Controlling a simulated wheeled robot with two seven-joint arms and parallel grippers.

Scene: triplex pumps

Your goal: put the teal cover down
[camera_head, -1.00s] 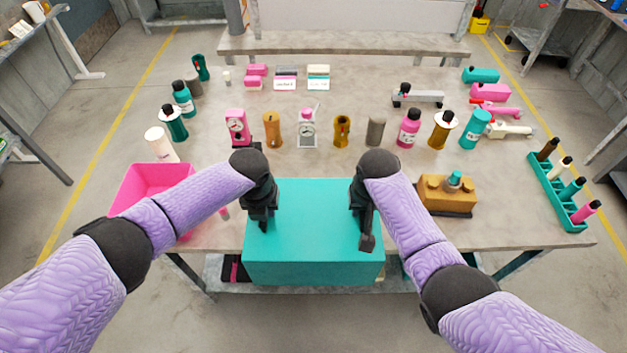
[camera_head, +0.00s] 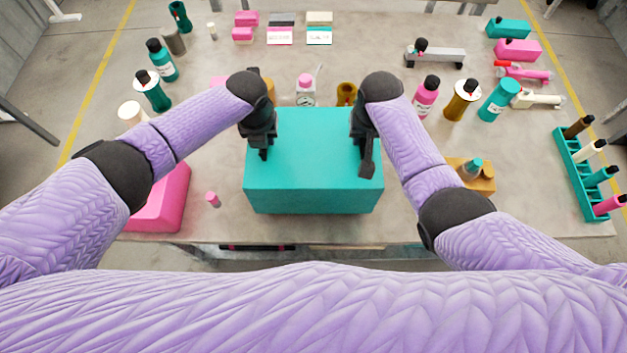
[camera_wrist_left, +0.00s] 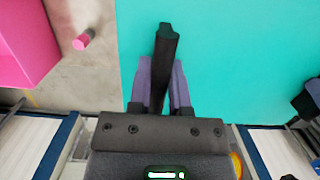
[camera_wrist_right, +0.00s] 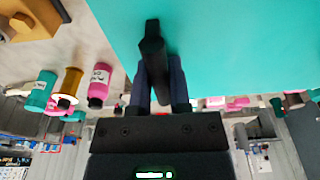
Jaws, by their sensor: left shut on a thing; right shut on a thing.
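The teal cover (camera_head: 313,165) is a large box shape held between my two grippers over the front middle of the table. It fills much of the left wrist view (camera_wrist_left: 235,60) and the right wrist view (camera_wrist_right: 240,45). My left gripper (camera_head: 264,152) is shut on a dark handle (camera_wrist_left: 165,60) at the cover's left side. My right gripper (camera_head: 364,160) is shut on a dark handle (camera_wrist_right: 153,50) at its right side. Whether the cover's underside touches the table, and what lies beneath it, is hidden.
A mustard block (camera_head: 480,178) sits to the right, and a teal rack (camera_head: 575,175) is farther right. Bottles and a pink gauge (camera_head: 306,90) stand behind the cover.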

